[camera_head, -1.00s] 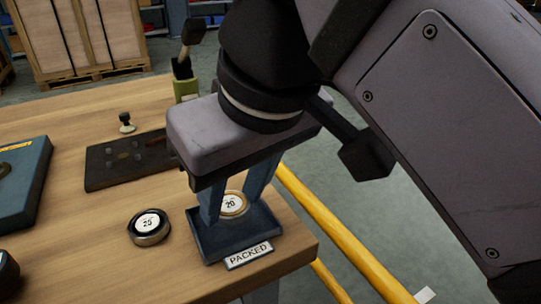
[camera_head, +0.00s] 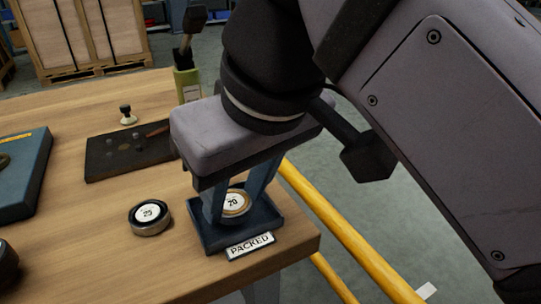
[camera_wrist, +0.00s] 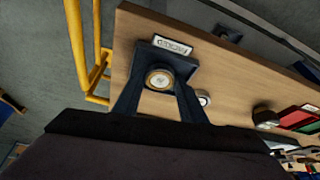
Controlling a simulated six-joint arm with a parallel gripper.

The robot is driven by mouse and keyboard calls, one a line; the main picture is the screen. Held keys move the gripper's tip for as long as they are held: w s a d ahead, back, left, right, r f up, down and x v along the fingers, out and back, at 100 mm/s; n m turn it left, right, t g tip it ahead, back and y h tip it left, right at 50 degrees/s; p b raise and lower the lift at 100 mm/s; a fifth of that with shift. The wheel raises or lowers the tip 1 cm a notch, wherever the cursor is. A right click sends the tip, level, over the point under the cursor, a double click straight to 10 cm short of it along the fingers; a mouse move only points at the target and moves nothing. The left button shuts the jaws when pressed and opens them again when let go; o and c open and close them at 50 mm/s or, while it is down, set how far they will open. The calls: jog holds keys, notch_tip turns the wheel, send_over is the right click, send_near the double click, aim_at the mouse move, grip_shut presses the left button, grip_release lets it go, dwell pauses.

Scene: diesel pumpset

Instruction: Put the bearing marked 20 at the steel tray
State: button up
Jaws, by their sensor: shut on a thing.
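The bearing marked 20 (camera_head: 233,204) has a white face with a brass-coloured ring. My gripper (camera_head: 237,199) points down and is shut on it, one finger on each side. The bearing is inside the walls of a dark blue-grey tray (camera_head: 209,242) with a PACKED label (camera_head: 251,245) at its front. I cannot tell whether its underside touches the tray floor. In the wrist view the bearing (camera_wrist: 159,78) lies between the fingers, over the tray (camera_wrist: 191,71). The fingers hide part of the bearing's sides.
A bearing marked 25 (camera_head: 149,217) stands on the wooden bench left of the tray. Behind are a dark plate (camera_head: 128,152), a small knobbed stamp (camera_head: 128,115) and a green holder (camera_head: 187,84). A blue case (camera_head: 22,180) is at left. Yellow rails (camera_head: 340,225) run beyond the bench's right edge.

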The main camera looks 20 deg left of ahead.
jog(key=shift+f+b, duration=0.3)
jog(key=shift+f, duration=0.1)
dwell(0.8)
jog(key=o, duration=1.2)
jog(key=shift+r, duration=0.1)
jog(key=shift+r+p, duration=3.5)
jog(key=shift+p, duration=0.35)
